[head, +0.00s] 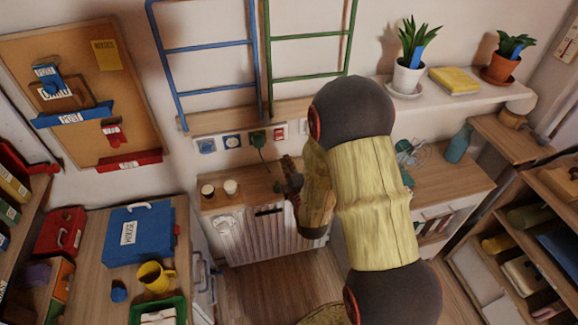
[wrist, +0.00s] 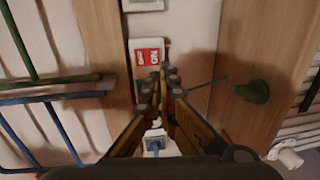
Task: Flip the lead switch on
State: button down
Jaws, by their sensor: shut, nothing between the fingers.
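The lead switch is a red rocker (wrist: 149,57) with white OFF and ON lettering. It sits on the white power strip along the wall and also shows as a small red patch in the head view (head: 279,133). My gripper (wrist: 162,76) is shut and empty, its fingertips close to the lower edge of the red rocker in the wrist view. I cannot tell whether they touch it, or which way the rocker is tilted. In the head view my gripper (head: 290,170) is partly hidden by my arm.
The plug's green cord runs down to the wooden counter (head: 250,180). Blue (head: 212,47) and green (head: 308,40) ladder-like frames stand above.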

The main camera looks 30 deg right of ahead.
aim_at(279, 135)
jog(key=b+x, duration=0.1)
jog(key=x, duration=0.8)
jog(key=shift+w, duration=0.2)
jog(key=shift+f+b, duration=0.1)
jog(key=shift+b, duration=0.3)
